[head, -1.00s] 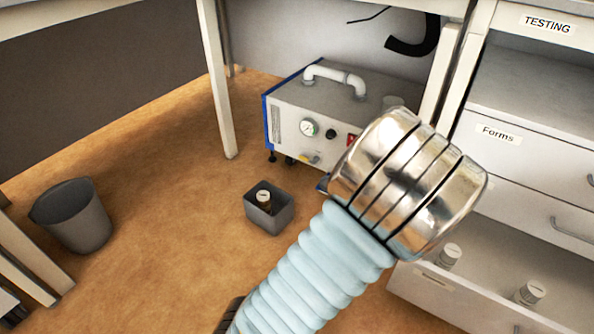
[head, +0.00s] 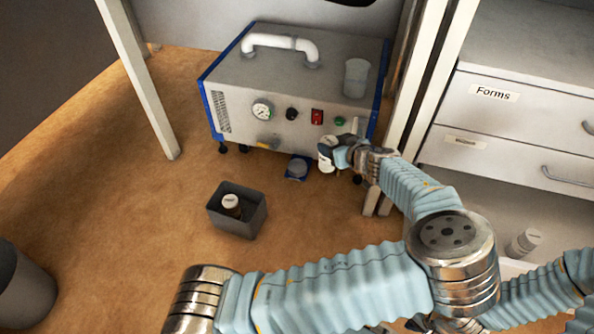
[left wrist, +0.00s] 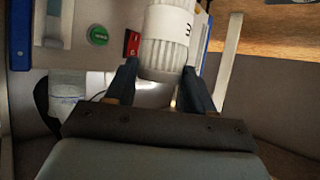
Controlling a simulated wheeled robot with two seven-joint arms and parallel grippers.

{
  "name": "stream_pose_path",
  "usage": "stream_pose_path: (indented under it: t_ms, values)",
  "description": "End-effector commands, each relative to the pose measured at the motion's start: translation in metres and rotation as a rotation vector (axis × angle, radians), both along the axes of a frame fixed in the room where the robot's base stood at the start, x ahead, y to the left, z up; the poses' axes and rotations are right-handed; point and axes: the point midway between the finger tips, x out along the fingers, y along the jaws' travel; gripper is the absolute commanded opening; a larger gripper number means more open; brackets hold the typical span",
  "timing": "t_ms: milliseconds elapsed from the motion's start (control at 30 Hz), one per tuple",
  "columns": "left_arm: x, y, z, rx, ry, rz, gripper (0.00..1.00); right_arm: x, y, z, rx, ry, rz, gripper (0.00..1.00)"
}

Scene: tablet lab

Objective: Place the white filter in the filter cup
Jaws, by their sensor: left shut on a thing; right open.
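My left gripper (head: 338,158) is shut on a white ribbed, bottle-like piece (head: 327,156) in front of the grey machine. In the left wrist view the dark fingers (left wrist: 158,90) clamp its ribbed end, and the white piece (left wrist: 168,40) bears dark lettering. A whitish cup (head: 356,78) stands on the machine's top, right of the pipe; I cannot tell whether it is the filter cup. I see no separate white filter. My right gripper (head: 395,326) shows only partly at the bottom edge, apart from these things and open.
The grey machine (head: 290,85) has a gauge and buttons. A grey bin (head: 239,222) with a white-capped bottle (head: 231,203) stands on the floor. A blue pad with a grey disc (head: 298,168) lies near the machine. Table legs and drawers stand at right.

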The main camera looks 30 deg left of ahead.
Motion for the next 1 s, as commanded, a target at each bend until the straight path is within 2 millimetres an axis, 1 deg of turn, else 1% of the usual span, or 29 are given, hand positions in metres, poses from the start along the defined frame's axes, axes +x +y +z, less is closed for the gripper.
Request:
stream_pose_path:
  t_ms: [100, 200, 267, 367, 600, 700, 800, 1000]
  values:
    - [-0.006, 0.001, -0.007, -0.003, -0.001, 0.117, 0.04, 0.000, 0.000, -0.003, 0.000, -0.001, 0.000, 0.43]
    - [-0.009, 0.003, -0.010, -0.003, 0.000, 0.177, 0.04, 0.000, 0.000, -0.005, 0.000, -0.001, 0.000, 0.43]
    - [-0.008, 0.009, -0.014, -0.002, 0.001, 0.196, 0.04, 0.000, 0.000, -0.006, 0.000, -0.001, 0.000, 0.43]
    - [-0.001, 0.028, -0.024, -0.001, 0.001, 0.205, 0.04, 0.000, 0.000, -0.010, 0.000, -0.002, -0.001, 0.43]
    - [0.028, 0.089, -0.055, -0.002, 0.001, 0.204, 0.04, 0.001, 0.000, -0.022, -0.001, -0.005, -0.002, 0.43]
    - [0.036, 0.103, -0.078, 0.000, 0.004, 0.200, 0.04, 0.001, 0.000, -0.027, -0.001, -0.005, -0.003, 0.43]
    - [0.042, 0.113, -0.091, 0.000, 0.003, 0.198, 0.04, 0.001, 0.000, -0.030, -0.001, -0.006, -0.003, 0.43]
    - [0.047, 0.122, -0.103, -0.001, 0.002, 0.196, 0.04, 0.002, 0.000, -0.032, -0.001, -0.007, -0.004, 0.43]
